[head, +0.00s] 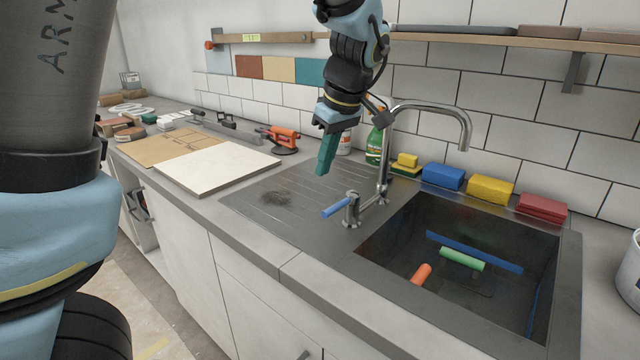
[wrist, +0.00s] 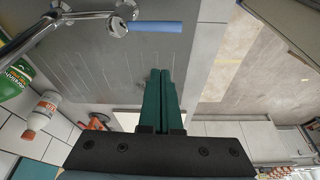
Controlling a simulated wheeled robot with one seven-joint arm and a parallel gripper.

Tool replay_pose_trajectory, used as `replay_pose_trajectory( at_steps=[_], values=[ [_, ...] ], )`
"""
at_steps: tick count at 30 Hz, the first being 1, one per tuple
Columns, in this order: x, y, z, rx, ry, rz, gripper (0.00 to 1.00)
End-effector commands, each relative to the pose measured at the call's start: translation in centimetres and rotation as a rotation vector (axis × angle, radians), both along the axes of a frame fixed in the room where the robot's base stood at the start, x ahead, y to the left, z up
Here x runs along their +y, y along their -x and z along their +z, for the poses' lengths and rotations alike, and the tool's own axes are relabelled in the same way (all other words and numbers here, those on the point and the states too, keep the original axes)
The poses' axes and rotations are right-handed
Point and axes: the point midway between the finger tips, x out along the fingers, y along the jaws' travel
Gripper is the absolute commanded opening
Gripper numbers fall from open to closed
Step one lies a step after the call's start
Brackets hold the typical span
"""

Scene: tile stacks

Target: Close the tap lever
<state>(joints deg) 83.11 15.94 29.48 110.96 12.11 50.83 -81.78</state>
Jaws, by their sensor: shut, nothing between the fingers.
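The tap (head: 384,150) is a chrome gooseneck standing at the back left of the sink. Its lever (head: 337,207) has a blue sleeve and sticks out to the left and front from a short chrome post. The lever (wrist: 156,27) also shows at the top of the wrist view, lying sideways. My gripper (head: 322,170) has green fingers that are shut and empty. It hangs above the drainboard, above and left of the lever. In the wrist view the fingertips (wrist: 159,72) point toward the lever with a gap between them.
The sink (head: 402,271) holds an orange, a green and a blue piece. Blue, yellow and red sponges (head: 489,189) line the back edge. A green bottle (head: 376,137) stands behind the tap. A white board (head: 217,166) lies left of the drainboard (head: 290,205).

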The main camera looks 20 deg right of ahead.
Motion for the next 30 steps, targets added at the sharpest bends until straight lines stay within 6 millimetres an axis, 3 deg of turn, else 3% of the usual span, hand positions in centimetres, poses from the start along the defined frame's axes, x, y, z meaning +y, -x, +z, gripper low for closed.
replay_pose_trajectory(
  at_steps=[17,23,30],
  values=[
    [-0.2,0.2,2.8,-0.039,-0.018,0.070,0.00],
    [0.3,-0.6,0.4,-0.038,-0.021,0.070,0.00],
    [1.0,-2.2,-4.3,-0.037,-0.022,0.072,0.00]
  ],
)
